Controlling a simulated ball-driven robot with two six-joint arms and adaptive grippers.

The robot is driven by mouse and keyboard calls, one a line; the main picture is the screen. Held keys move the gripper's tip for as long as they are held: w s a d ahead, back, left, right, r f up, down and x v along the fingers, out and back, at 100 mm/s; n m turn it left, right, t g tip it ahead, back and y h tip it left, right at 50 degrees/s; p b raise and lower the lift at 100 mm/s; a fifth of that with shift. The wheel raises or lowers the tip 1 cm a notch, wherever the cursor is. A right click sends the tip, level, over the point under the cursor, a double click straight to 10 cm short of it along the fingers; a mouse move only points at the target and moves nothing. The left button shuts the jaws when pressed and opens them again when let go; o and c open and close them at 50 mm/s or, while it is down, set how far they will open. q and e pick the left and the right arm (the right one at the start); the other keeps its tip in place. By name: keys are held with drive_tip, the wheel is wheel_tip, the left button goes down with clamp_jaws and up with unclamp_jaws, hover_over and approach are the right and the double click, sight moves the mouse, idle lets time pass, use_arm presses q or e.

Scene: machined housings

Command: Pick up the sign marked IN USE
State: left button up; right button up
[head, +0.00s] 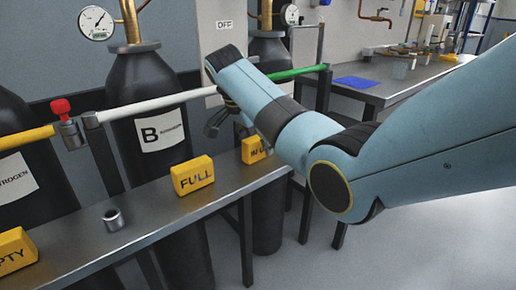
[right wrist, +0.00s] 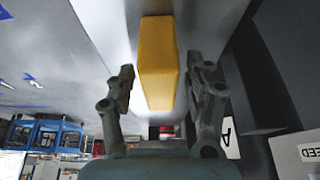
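The sign marked IN USE (head: 250,149) is a yellow block on the narrow metal shelf, partly hidden behind my right arm in the head view, with only part of its lettering showing. My right gripper (head: 221,119) is just above and to the left of it in the head view. In the right wrist view the yellow block (right wrist: 158,62) lies ahead, in line with the gap between the two spread fingers of my right gripper (right wrist: 162,78). The fingers are open and apart from the block. My left gripper is not in view.
On the metal shelf (head: 150,208) stand a FULL sign (head: 193,176), a sign ending in PTY (head: 17,251) and a small metal cylinder (head: 113,219). Dark gas cylinders (head: 140,90) stand behind, with a rail (head: 160,104) across them. A bench (head: 385,88) is at the back right.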

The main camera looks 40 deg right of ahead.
clamp_jaws()
